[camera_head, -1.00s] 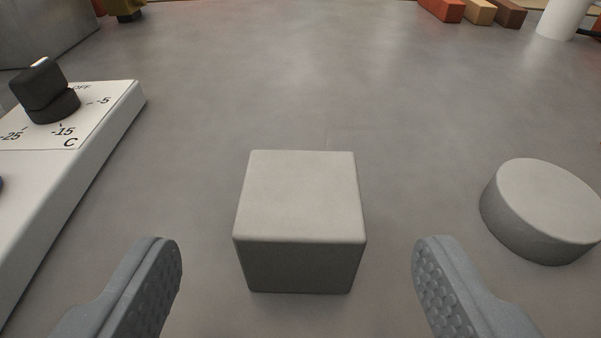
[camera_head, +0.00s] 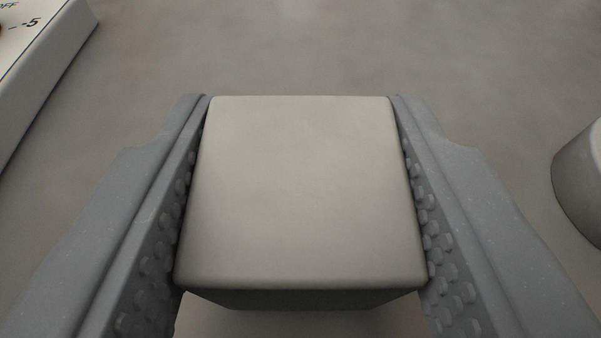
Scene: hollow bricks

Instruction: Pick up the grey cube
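The grey cube (camera_head: 301,190) fills the middle of the view, its top face turned up toward me. My gripper (camera_head: 302,110) has one finger on each side of the cube, and both studded pads lie against its left and right sides. The fingers are closed on the cube. I cannot tell whether the cube is touching the floor or lifted off it.
A white panel (camera_head: 40,70) with printed numbers stands at the upper left, apart from my left finger. A grey round block (camera_head: 580,185) is cut off at the right edge. The grey floor (camera_head: 300,45) beyond the cube is clear.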

